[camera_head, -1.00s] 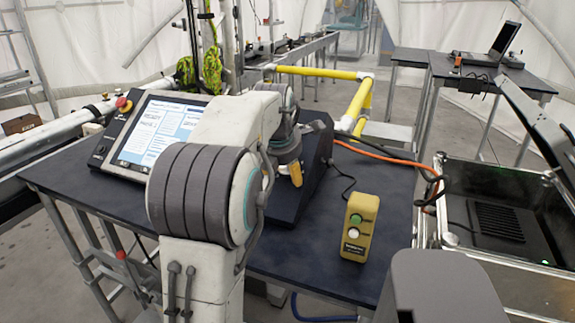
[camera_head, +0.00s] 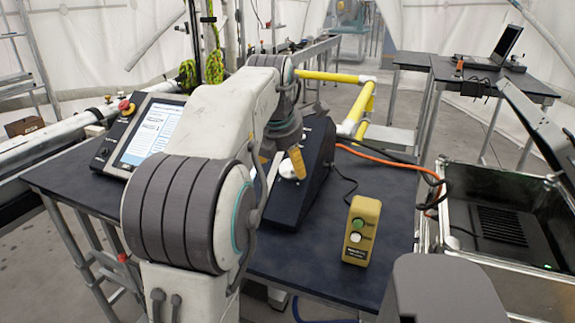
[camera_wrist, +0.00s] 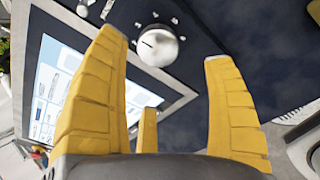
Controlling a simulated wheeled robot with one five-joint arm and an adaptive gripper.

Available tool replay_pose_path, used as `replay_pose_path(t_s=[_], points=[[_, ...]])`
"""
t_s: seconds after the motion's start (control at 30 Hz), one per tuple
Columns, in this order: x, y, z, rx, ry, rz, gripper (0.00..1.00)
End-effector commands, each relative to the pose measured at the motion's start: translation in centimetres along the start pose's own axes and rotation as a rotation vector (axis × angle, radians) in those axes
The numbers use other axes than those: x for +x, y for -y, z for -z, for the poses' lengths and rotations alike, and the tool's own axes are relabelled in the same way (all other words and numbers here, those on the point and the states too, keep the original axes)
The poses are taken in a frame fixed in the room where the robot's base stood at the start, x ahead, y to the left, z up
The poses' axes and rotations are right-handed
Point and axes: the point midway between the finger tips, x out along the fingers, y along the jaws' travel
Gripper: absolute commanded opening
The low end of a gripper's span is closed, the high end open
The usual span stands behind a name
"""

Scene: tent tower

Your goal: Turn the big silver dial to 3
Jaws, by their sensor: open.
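The big silver dial (camera_wrist: 157,45) is in the wrist view, on a dark panel at the top middle, with a dark pointer line on its face. Small white marks surround it, too small to read. In the head view the dial (camera_head: 289,168) shows on the sloped dark console (camera_head: 312,178), partly behind my gripper. My gripper (camera_head: 298,163) has yellow fingers and is close to the dial. In the wrist view my gripper (camera_wrist: 165,88) is open and empty, with the dial beyond and between the fingertips. I see no contact.
A screen panel (camera_head: 150,133) with a red button (camera_head: 125,105) stands left on the dark table (camera_head: 385,215). A yellow button box (camera_head: 361,231) stands right of the console. An orange cable (camera_head: 385,158) runs to an open metal case (camera_head: 490,205) at the right.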

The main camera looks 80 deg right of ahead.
Motion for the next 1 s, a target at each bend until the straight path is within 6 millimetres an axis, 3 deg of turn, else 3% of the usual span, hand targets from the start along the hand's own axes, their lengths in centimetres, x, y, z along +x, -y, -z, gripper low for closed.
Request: replay_pose_path(t_s=[0.1,0.33,1.0], points=[[-2.0,-0.1,0.0,-0.001,0.002,-0.002,0.77],[-4.3,-0.1,0.1,-0.001,0.000,-0.001,0.77],[-6.0,-0.7,0.1,-0.011,-0.006,-0.003,0.77]])
